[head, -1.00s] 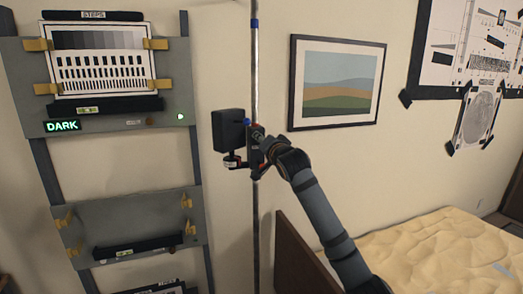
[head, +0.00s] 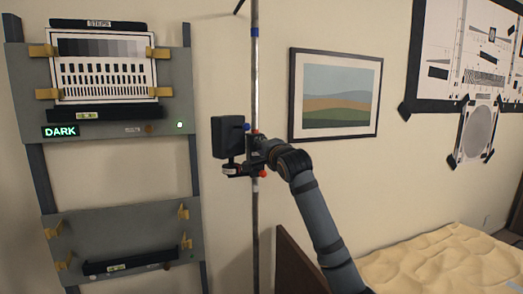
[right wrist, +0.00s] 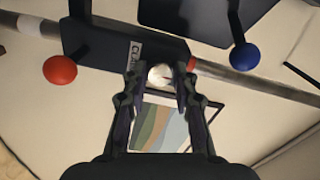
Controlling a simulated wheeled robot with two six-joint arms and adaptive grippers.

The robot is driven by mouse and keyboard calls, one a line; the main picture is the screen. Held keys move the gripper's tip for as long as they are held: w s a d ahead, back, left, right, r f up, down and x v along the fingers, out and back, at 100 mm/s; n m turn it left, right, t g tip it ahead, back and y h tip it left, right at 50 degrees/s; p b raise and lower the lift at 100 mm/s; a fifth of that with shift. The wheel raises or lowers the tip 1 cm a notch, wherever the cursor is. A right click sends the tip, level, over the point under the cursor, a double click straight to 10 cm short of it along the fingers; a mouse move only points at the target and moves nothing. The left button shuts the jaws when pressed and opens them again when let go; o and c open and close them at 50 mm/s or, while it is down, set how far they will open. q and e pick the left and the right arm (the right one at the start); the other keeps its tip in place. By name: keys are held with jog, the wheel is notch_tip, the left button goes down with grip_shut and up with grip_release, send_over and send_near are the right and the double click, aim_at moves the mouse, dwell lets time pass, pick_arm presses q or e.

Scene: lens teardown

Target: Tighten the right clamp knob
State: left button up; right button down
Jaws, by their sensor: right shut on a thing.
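A dark clamp (head: 240,170) sits on the vertical metal pole (head: 255,85) and carries a dark box-shaped device (head: 229,137). In the right wrist view the clamp body (right wrist: 110,45) has a partly hidden label. A small pale round knob (right wrist: 160,72) lies between the fingertips of my right gripper (right wrist: 160,88), which is shut on it. A red ball (right wrist: 60,70) is to its left and a blue ball (right wrist: 244,57) to its right, both apart from the fingers. In the head view my right gripper (head: 262,148) is at the clamp. My left gripper is out of view.
A grey rack with a test chart (head: 104,75) and a lit DARK sign (head: 61,131) stands at the left. A framed picture (head: 336,92) hangs behind my right arm. A bed (head: 450,262) is at the lower right. The wall between rack and pole is clear.

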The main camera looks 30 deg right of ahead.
dwell(0.3)
jog(key=c, duration=1.1)
grip_release()
jog(key=shift+o, duration=0.2)
jog(key=v, duration=1.2)
jog(key=shift+f, duration=0.1)
